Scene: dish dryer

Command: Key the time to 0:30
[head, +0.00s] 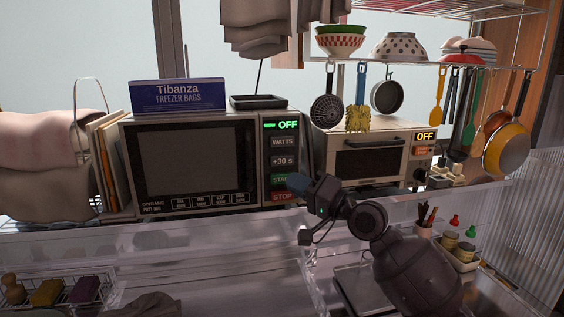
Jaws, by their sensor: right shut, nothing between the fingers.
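The microwave (190,165) stands left of centre with its door closed. Its display (283,125) reads OFF in light letters beside a green mark. Below it on the panel are the WATTS button (283,142), the +30 s button (283,161), a green START button (279,180) and a red STOP button (282,197). My right gripper (298,184) is shut and empty. Its tip is in front of the panel's lower right and hides the right end of START. I cannot tell whether it touches the panel. My left gripper is not in view.
A toaster oven (372,156) with an OFF display stands to the right. A freezer bags box (179,96) and a black tray (258,101) lie on the microwave. Utensils and pans hang from the rack (420,66). A clear panel (200,237) runs across the front.

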